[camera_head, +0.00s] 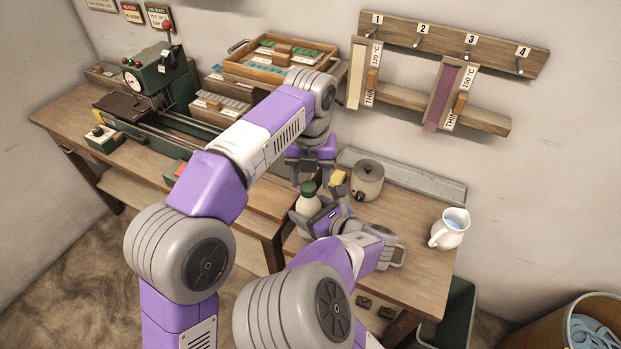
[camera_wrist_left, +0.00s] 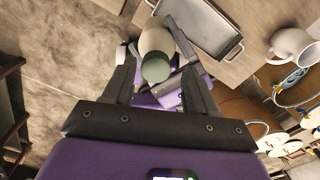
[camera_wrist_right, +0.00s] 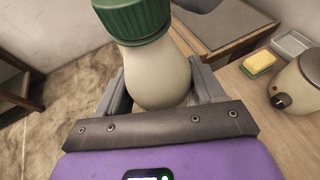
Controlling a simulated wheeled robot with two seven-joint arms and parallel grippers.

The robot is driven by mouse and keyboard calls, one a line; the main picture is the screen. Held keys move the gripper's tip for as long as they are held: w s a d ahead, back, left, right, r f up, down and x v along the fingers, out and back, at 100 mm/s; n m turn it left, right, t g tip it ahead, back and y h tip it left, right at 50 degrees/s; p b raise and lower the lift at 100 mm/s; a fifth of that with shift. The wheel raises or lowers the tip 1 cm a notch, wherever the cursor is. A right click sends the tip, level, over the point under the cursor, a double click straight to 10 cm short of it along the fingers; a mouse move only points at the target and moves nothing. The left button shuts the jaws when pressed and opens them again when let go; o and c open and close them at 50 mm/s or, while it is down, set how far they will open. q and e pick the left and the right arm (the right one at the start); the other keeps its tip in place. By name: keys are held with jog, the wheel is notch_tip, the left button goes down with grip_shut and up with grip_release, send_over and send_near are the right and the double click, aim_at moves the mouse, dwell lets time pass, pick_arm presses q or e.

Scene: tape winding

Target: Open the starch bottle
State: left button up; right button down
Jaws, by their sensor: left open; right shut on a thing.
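The starch bottle is cream with a ribbed green cap; its body (camera_head: 308,204) and cap (camera_head: 309,188) show in the head view. My right gripper (camera_head: 318,217) is shut on the bottle's body, which fills the right wrist view (camera_wrist_right: 156,75) with the cap (camera_wrist_right: 133,18) on top. My left gripper (camera_head: 308,178) is open just above the cap. In the left wrist view its fingers (camera_wrist_left: 156,75) stand to either side of the bottle, with the green cap (camera_wrist_left: 156,67) between them. I cannot tell whether they touch it.
A green press machine (camera_head: 155,75) stands on the left bench. The table's middle right is clear.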

pick_arm(q)
jog(key=shift+f, duration=0.65)
jog(key=shift+c, duration=0.5)
